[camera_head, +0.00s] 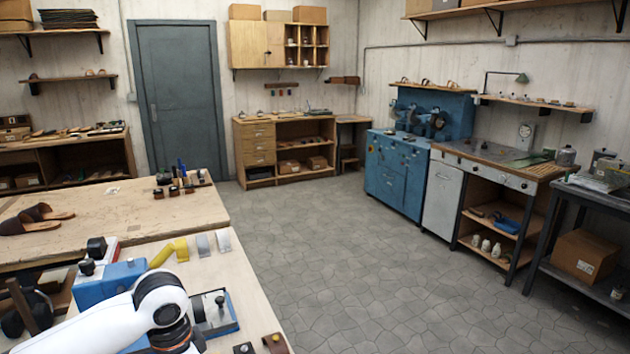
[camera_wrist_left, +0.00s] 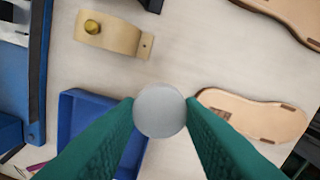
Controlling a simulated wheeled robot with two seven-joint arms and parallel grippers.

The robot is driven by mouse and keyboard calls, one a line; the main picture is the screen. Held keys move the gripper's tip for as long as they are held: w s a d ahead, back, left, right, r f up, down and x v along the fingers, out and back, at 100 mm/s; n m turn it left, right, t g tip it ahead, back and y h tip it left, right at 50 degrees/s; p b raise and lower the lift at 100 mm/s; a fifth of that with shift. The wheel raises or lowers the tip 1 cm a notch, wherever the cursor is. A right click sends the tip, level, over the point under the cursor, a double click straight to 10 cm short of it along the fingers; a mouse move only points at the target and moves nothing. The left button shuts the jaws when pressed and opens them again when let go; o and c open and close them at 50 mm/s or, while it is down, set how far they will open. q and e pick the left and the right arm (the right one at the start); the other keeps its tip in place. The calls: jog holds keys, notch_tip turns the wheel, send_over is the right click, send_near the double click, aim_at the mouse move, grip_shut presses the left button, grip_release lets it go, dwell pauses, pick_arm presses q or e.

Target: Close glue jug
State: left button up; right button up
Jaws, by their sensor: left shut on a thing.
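In the left wrist view my left gripper (camera_wrist_left: 160,115) has its two green fingers shut on a round, pale grey lid-like piece (camera_wrist_left: 160,108), seen from above. What is beneath this piece is hidden, so I cannot tell whether it sits on a jug or hangs free. No jug body is clearly identifiable in either view. In the head view my white left arm reaches over the near workbench (camera_head: 258,318) at lower left; its gripper is out of sight. My right gripper is in neither view.
In the left wrist view a blue tray (camera_wrist_left: 75,98), a tan strap with a brass knob (camera_wrist_left: 122,40) and a tan sole (camera_wrist_left: 250,113) lie around the fingers. Another sole (camera_wrist_left: 285,14) is at upper right. In the head view the tiled floor (camera_head: 340,240) is clear.

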pick_arm(q)
jog(key=s+d+f+n, duration=0.1)
jog(key=s+n, duration=0.1)
jog(key=s, duration=0.1)
jog(key=s+d+f+n+b, duration=0.1)
jog(key=s+n, duration=0.2)
jog(key=s+d+n, duration=0.1)
jog(key=s+n, duration=0.2)
jog(key=shift+f+b, duration=0.35)
jog(key=shift+f, duration=0.05)
jog(key=shift+s+f+n, duration=0.1)
jog(key=shift+s+n, duration=0.5)
jog(key=shift+n, duration=0.2)
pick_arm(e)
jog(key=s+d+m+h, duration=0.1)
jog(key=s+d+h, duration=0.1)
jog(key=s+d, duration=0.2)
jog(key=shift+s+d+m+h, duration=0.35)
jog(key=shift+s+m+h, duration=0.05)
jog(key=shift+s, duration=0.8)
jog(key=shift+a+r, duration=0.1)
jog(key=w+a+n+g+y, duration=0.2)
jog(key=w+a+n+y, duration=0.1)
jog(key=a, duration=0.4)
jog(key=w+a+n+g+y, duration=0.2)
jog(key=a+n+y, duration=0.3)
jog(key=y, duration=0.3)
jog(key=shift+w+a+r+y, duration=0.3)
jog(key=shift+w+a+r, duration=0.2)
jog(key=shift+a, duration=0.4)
